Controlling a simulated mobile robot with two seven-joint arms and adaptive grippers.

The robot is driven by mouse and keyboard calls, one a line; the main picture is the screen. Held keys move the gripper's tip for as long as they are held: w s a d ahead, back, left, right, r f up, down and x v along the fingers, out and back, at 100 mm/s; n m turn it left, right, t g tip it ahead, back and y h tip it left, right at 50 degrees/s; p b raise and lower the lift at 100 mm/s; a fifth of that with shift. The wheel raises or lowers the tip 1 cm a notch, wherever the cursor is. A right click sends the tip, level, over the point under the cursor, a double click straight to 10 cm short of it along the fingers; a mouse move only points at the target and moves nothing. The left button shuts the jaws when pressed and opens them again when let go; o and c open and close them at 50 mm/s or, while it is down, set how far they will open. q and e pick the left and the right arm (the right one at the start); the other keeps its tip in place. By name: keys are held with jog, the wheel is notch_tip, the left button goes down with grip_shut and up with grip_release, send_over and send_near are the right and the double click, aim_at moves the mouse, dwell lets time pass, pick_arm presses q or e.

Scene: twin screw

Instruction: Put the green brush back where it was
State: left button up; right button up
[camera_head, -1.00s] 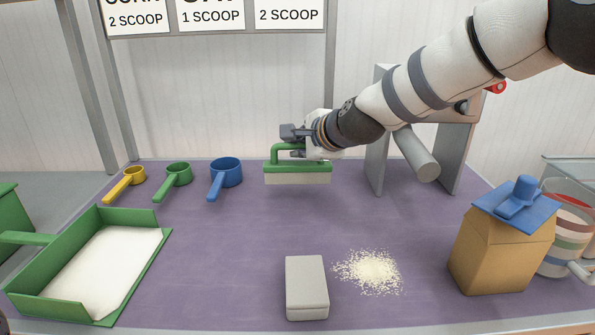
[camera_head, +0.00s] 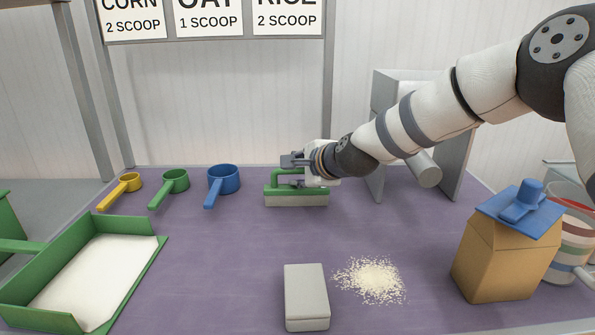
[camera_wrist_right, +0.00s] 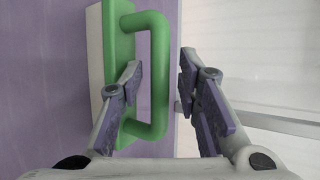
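The green brush (camera_head: 297,200) has a green handle loop and a pale bristle block. It appears to stand upright on the purple tabletop near its back edge, right of the scoops. My right gripper (camera_head: 292,162) is at the brush's handle. In the right wrist view, the right gripper's fingers (camera_wrist_right: 162,82) are spread on either side of the green handle (camera_wrist_right: 159,75). One finger is inside the loop and the other outside, with visible gaps to the bar. My left gripper is in neither view.
Yellow (camera_head: 125,185), green (camera_head: 173,183) and blue (camera_head: 222,181) scoops stand at the back left. A green dustpan (camera_head: 140,275) holds white material. A grey block (camera_head: 306,296) and spilled grains (camera_head: 370,279) are in front. A carton (camera_head: 505,260) stands at right. The middle is clear.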

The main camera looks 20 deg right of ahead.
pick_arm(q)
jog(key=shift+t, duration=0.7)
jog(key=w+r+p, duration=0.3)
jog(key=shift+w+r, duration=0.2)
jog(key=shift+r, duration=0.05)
pick_arm(e)
jog(key=v, duration=1.2)
